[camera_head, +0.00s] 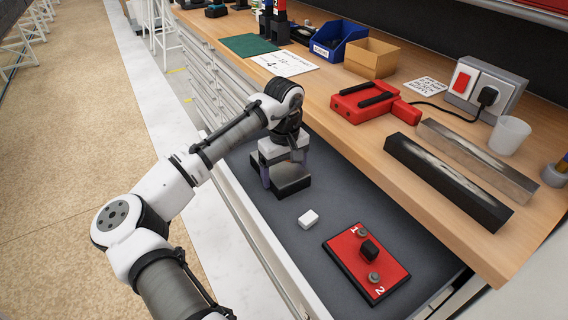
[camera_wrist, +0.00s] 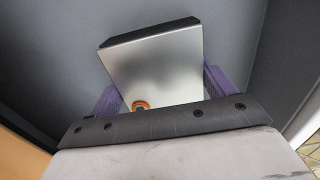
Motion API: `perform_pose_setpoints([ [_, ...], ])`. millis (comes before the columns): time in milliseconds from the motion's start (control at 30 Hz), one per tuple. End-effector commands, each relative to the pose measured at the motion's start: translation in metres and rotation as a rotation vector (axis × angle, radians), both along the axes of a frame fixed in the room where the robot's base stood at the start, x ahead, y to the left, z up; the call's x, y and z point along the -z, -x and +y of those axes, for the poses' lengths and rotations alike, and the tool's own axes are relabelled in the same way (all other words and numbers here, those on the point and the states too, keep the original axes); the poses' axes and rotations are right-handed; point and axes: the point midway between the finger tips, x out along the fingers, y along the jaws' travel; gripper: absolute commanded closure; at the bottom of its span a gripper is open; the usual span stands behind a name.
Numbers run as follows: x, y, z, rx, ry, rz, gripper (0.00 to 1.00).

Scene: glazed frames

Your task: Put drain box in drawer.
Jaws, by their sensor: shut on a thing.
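The drain box (camera_head: 293,185), dark-sided in the head view, is in the open drawer (camera_head: 335,182) below my gripper (camera_head: 283,172). In the wrist view the box (camera_wrist: 155,62) shows a silvery top face, a black far edge and a small orange ring near its close edge. My gripper (camera_wrist: 160,92) points down with its purple fingers on either side of the box and is shut on it. I cannot tell whether the box touches the drawer floor. The upper part of the box is partly hidden by the gripper in the head view.
In the drawer, a small white block (camera_head: 308,219) and a red plate with knobs (camera_head: 345,262) lie nearer the camera. The workbench (camera_head: 330,85) overhangs the drawer's right side, with metal bars (camera_head: 445,180) and a red device (camera_head: 374,103) on it. Drawer floor between them is clear.

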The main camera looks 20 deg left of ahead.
Motion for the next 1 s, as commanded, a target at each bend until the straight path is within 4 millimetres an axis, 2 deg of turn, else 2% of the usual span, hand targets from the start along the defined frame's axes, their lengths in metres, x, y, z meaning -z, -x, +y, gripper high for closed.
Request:
perform_pose_setpoints([
  [233, 0.0, 0.0, 0.0, 0.0, 0.0, -0.003, 0.56],
  [267, 0.001, 0.0, 0.0, 0.0, 0.0, 0.0, 0.14],
  [367, 0.001, 0.0, 0.0, 0.0, 0.0, 0.0, 0.01],
  [633, 0.0, 0.0, 0.0, 0.0, -0.001, -0.001, 0.0],
  [733, -0.008, -0.001, 0.0, 0.001, 0.0, -0.001, 0.0],
  [867, -0.031, -0.001, 0.0, 0.001, 0.0, -0.002, 0.0],
  [1000, -0.063, -0.001, 0.0, 0.001, 0.0, -0.003, 0.0],
])
